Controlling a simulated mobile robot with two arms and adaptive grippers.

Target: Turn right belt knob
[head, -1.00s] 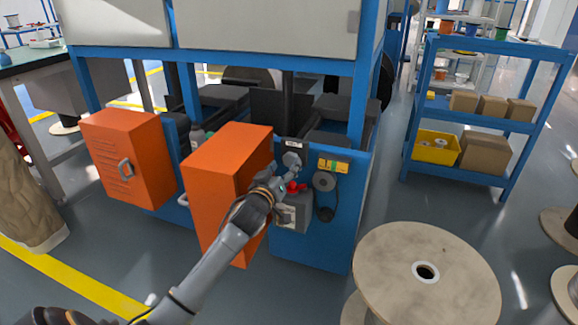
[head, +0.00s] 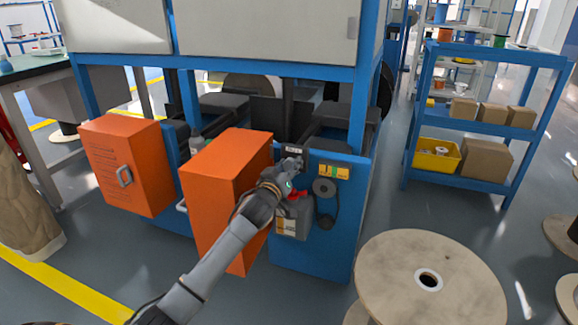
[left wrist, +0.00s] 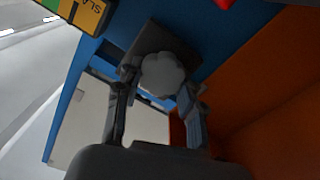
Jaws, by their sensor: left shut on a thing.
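The belt knob is a round grey lobed knob (left wrist: 163,75) on a dark plate on the blue machine panel. In the left wrist view it sits between the two fingers of my left gripper (left wrist: 158,85), which is shut on it. In the head view my left gripper (head: 293,167) reaches the upper left of the panel (head: 322,248), and its fingers largely cover the knob. My right gripper is in neither view.
An open orange cabinet door (head: 222,200) stands close left of my left arm. A wooden spool (head: 430,255) stands front right.

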